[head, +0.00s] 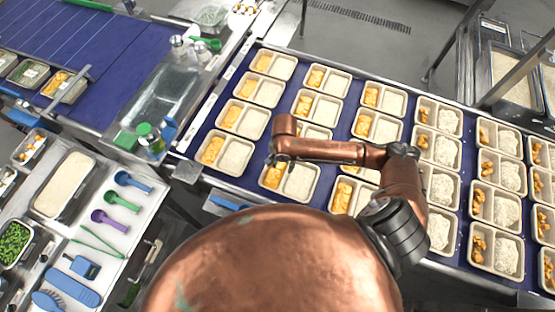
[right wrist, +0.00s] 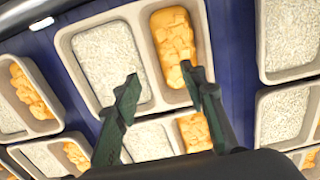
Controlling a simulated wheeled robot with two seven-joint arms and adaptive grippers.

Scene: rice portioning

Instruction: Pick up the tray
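My right gripper (head: 280,160) hangs low over a beige two-compartment tray (head: 287,183) in the near row on the blue conveyor. In the right wrist view my two dark fingers (right wrist: 159,74) are spread apart, with nothing between them. Below the fingers is a tray (right wrist: 146,58) with white rice (right wrist: 105,58) on the left and orange chunks (right wrist: 174,45) on the right. One fingertip overlaps the rice side and the other the orange side. I cannot tell whether they touch the tray. My left gripper is not in view.
Several similar filled trays stand in close rows on the blue conveyor (head: 232,88). At left, a steel counter holds a long rice pan (head: 66,184), colored scoops (head: 122,202) and other tools. A bottle with a green cap (head: 149,137) stands by the conveyor.

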